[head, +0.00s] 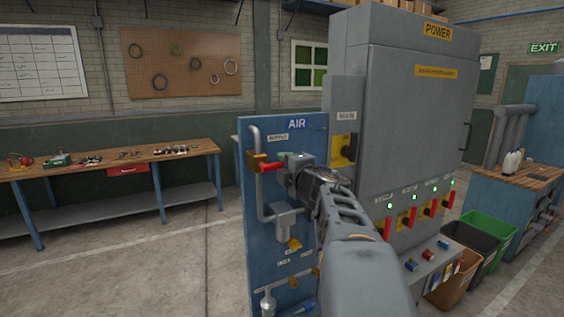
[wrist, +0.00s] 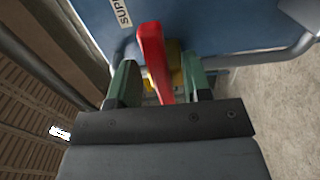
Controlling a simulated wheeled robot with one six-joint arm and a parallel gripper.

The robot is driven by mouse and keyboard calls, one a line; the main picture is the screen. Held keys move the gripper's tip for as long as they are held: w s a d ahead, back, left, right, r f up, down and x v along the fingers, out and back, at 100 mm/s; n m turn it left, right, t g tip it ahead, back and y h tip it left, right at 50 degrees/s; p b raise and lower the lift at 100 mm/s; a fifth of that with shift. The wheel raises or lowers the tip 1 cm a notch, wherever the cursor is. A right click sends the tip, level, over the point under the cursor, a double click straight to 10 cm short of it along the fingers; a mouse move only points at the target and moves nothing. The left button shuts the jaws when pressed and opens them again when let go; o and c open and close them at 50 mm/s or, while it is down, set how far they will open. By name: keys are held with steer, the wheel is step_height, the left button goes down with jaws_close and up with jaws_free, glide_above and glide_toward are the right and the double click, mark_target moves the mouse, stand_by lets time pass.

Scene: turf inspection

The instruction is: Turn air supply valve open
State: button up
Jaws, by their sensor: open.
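The air supply valve has a red lever handle (head: 271,166) on a brass body (head: 256,160), set in a grey pipe on the blue AIR panel (head: 283,220). In the head view the handle lies roughly level, across the upright pipe. My gripper (head: 283,161) is at the handle's right side, in front of the panel. In the wrist view the red handle (wrist: 152,60) stands between the two green fingers of my gripper (wrist: 162,75), with a gap showing on each side. The fingers are open. The brass body is partly hidden behind the handle there.
A grey POWER cabinet (head: 412,110) with several red levers stands close right of the panel. Another fitting (head: 287,220) with a yellow part sits lower on the panel. A workbench (head: 110,157) is at the left. Open floor (head: 150,265) lies left of the panel.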

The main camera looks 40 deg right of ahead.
mark_target(280, 163)
steer(key=shift+w+d, duration=0.15)
steer(key=shift+w, duration=0.6)
steer(key=shift+w+d, duration=0.1)
steer(key=shift+w, duration=0.65)
jaws_close()
